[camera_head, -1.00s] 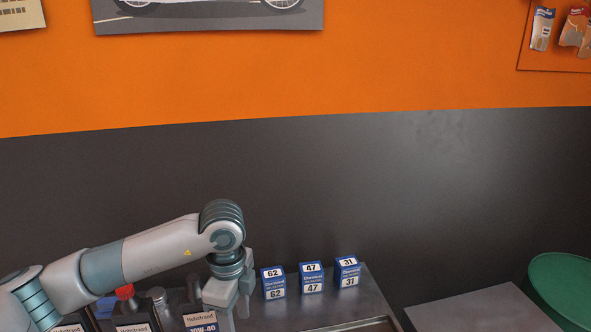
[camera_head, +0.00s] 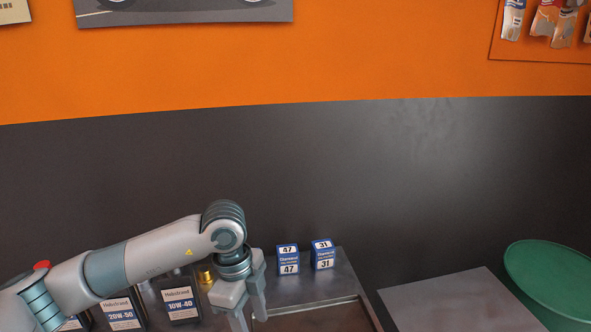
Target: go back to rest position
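My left arm comes in from the left over the bench, with its gripper (camera_head: 250,312) pointing down at the front. Its two fingers are apart, and nothing shows between them. The lower fingertip is close to the bottom edge of the picture. My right gripper is not in view.
Blue-and-white boxes marked 47 (camera_head: 287,261) and 31 (camera_head: 323,256) stand on a metal bench (camera_head: 308,291) just right of my gripper. Dark bottles labelled 10W-40 (camera_head: 181,304) and 20W-50 (camera_head: 122,314) stand below my forearm. A grey surface (camera_head: 440,302) and a green round object (camera_head: 550,277) are at right.

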